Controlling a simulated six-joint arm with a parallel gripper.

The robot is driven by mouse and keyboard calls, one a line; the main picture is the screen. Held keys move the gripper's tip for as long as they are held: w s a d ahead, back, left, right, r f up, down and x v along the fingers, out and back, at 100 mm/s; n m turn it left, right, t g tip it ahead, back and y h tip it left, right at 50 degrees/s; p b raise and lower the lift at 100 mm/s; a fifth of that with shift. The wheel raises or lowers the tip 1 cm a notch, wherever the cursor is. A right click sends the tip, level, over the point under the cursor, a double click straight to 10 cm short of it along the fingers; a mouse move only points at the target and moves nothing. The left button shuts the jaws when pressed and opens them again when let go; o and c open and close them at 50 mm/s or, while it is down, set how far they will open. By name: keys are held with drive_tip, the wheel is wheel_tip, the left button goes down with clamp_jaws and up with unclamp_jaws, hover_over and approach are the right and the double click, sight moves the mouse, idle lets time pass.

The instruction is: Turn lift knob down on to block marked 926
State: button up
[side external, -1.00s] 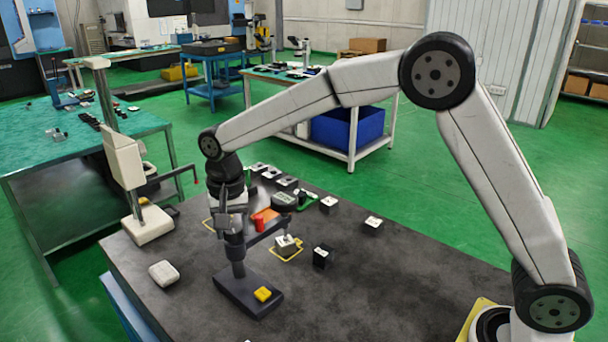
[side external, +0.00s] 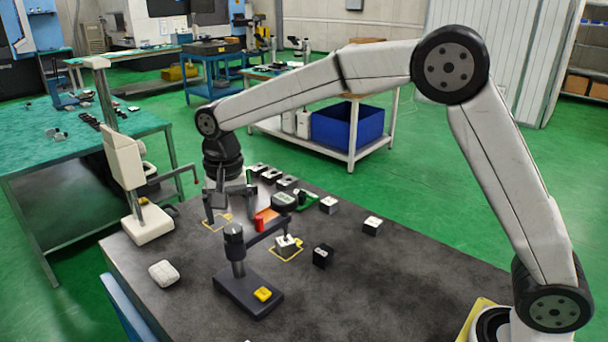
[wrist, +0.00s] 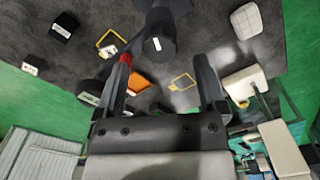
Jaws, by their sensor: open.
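A dark gauge stand (side external: 237,292) stands on the table with a dark round knob (side external: 233,232) on its column. Its side arm (side external: 265,229) reaches right over a small white-topped block (side external: 287,246), which sits on a yellow outlined square; whether they touch I cannot tell, and the block's number is unreadable. A round dial (side external: 285,200) shows behind the arm. My gripper (side external: 229,206) is open and empty, above and behind the knob. In the wrist view the knob (wrist: 160,46) lies just beyond my fingertips, midway between them.
A height gauge (side external: 150,227) stands at the left and a white pad (side external: 163,273) lies front left. A black block (side external: 322,256) and white-topped blocks (side external: 328,205) (side external: 372,225) stand to the right. A red object (side external: 261,222) is close behind the side arm.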

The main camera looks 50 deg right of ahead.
sight(239, 228)
drive_tip(key=shift+r, duration=2.1)
drive_tip(key=shift+s+d+f, duration=0.3)
drive_tip(key=shift+d+f, duration=0.05)
drive_tip(key=shift+d, duration=0.15)
drive_tip(key=s+d+f+n+t, duration=0.1)
drive_tip(key=s+d+f+n, duration=0.1)
drive_tip(key=s+d+f, duration=0.2)
drive_tip(key=s+d+f+n, duration=0.2)
drive_tip(key=s+d+f, duration=0.2)
drive_tip(key=s, duration=0.5)
drive_tip(key=s+d+f+n+t, duration=0.1)
drive_tip(key=s+d+f+n, duration=0.1)
drive_tip(key=s+d+f, duration=0.3)
drive_tip(key=shift+s+f+n+t, duration=0.1)
drive_tip(key=shift+s+n+t, duration=0.2)
drive_tip(key=shift+s, duration=0.75)
